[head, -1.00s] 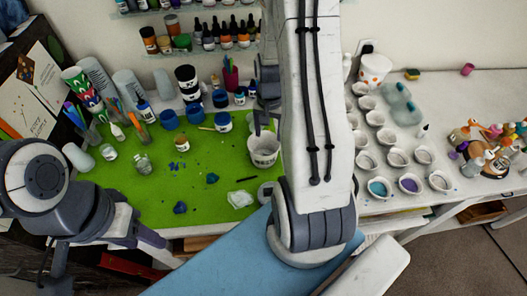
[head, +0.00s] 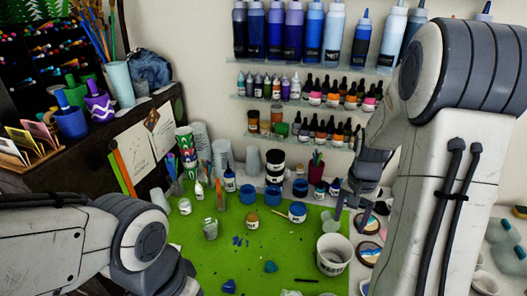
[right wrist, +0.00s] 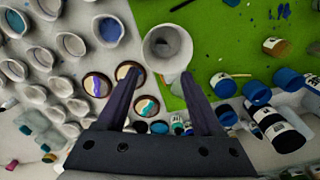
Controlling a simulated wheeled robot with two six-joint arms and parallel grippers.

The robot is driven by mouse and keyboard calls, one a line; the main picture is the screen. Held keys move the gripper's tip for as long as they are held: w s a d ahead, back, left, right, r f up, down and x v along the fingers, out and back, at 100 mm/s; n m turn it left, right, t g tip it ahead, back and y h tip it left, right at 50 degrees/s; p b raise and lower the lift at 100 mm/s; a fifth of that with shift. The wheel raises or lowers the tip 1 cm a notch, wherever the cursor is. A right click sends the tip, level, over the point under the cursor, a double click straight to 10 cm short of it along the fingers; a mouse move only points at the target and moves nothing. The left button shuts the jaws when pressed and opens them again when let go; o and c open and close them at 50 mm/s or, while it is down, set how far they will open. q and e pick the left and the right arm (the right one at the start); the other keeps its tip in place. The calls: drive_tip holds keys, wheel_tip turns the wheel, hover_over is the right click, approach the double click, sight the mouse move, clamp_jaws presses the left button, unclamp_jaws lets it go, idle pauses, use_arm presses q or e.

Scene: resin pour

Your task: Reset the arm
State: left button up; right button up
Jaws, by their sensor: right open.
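My right gripper (head: 349,216) is open with nothing between its fingers. It hangs above the back right part of the green mat, near a white lettered cup (head: 333,255). In the right wrist view the two dark fingers (right wrist: 162,77) stand apart, and an open white cup (right wrist: 167,50) shows beyond their tips. I see no contact with it. My left arm (head: 140,235) comes in from the left; its gripper is not visible in the head view.
The green mat (head: 215,262) carries blue-lidded jars (head: 298,212), a glass jar (head: 210,229) and blue blobs. Shelves of bottles (head: 308,40) line the wall. Rows of small white cups (right wrist: 60,85) and painted round pieces (right wrist: 98,84) lie beside the mat.

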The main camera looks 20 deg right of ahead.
drive_tip(key=s+a+r+n+b, duration=0.15)
drive_tip(key=a+n, duration=0.35)
drive_tip(key=a, duration=0.5)
drive_tip(key=s+a+r+n+b, duration=0.15)
drive_tip(key=a+n, duration=0.25)
drive_tip(key=a, duration=0.7)
drive_tip(key=s+a+f+n+y+b, duration=0.1)
drive_tip(key=s+a+n+b, duration=0.1)
drive_tip(key=s+a+n, duration=0.7)
drive_tip(key=s, duration=0.3)
drive_tip(key=shift+s, duration=0.35)
